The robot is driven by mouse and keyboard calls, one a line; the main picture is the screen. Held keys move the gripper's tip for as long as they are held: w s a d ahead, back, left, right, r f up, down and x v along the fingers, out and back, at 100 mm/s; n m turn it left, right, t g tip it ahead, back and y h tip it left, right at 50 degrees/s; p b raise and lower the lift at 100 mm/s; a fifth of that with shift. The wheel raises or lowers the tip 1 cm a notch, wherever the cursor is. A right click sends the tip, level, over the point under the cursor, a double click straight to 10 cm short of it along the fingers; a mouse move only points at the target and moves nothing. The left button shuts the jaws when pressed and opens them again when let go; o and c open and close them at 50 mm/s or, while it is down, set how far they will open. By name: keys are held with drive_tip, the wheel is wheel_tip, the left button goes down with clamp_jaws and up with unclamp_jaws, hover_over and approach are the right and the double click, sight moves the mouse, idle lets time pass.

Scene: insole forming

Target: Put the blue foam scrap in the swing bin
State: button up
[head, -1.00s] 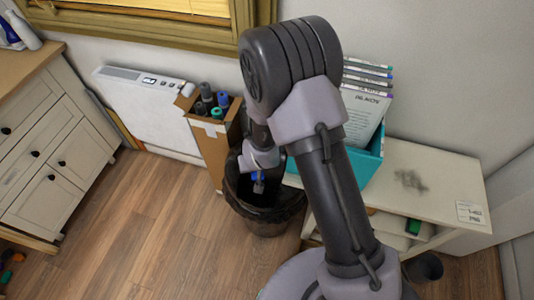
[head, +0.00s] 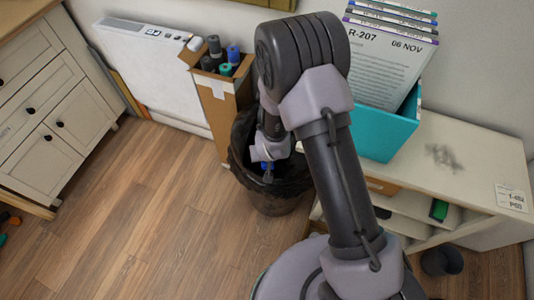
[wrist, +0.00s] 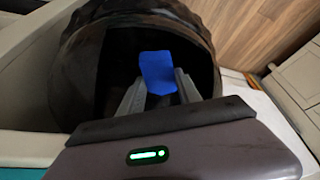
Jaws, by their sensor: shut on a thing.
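The blue foam scrap (wrist: 158,72) is held between the two fingers of my gripper (wrist: 160,90) in the wrist view. Behind it is the dark opening of the bin (wrist: 90,80). In the head view my gripper (head: 268,174) hangs at the mouth of the black bin (head: 272,203), and a bit of the blue scrap (head: 267,165) shows at its fingers. The bin's rim shows around the gripper. I cannot tell how far below the rim the scrap is. My arm hides part of the bin's right and back sides.
A cardboard box (head: 228,108) with several rolls stands behind the bin. A white panel heater (head: 150,75) is at the wall. A low shelf (head: 465,175) with a teal file box (head: 388,137) stands at right. A drawer cabinet (head: 60,100) is at left. Floor in front is clear.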

drive_tip(key=shift+f, duration=0.7)
drive_tip(key=o, duration=1.4)
drive_tip(key=shift+r, duration=0.1)
drive_tip(key=p+v, duration=0.7)
drive_tip(key=v, duration=1)
drive_tip(key=shift+r, duration=0.1)
